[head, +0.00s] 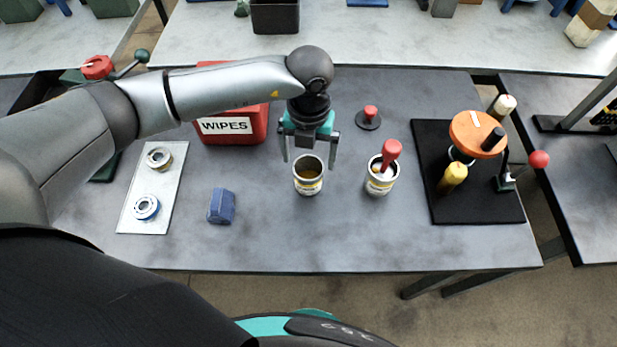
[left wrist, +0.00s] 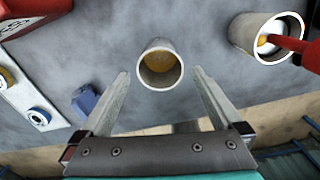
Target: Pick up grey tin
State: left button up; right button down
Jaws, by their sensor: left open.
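The grey tin (head: 308,187) stands upright and open-topped on the grey table, with amber stuff inside. A band with yellow marking runs round it in the head view. My left gripper (head: 309,157) points down above and slightly behind it, open and empty. In the left wrist view the tin (left wrist: 160,66) shows midway between the spread finger tips, apart from both fingers. Another tin (head: 381,186), white inside, stands to its right with a red-handled tool (head: 391,152) in it. My right gripper is not in view.
A red wipes box (head: 232,128) stands behind left. A blue block (head: 221,206) and a pale tray (head: 136,212) with two rings lie left. A small red-knobbed item (head: 369,117) stands behind right. A black mat (head: 480,212) with an orange-topped device lies right. The table's front is clear.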

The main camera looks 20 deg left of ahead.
aim_at(309, 177)
pick_arm(q)
notch_tip(309, 177, down, 8)
jog(key=shift+s+f, duration=0.1)
jog(key=shift+f, duration=0.15)
jog(key=shift+c, duration=0.2)
jog(key=c, duration=1.2)
jog(key=shift+r, duration=0.1)
jog(key=shift+c, duration=0.3)
jog(key=shift+r, duration=0.1)
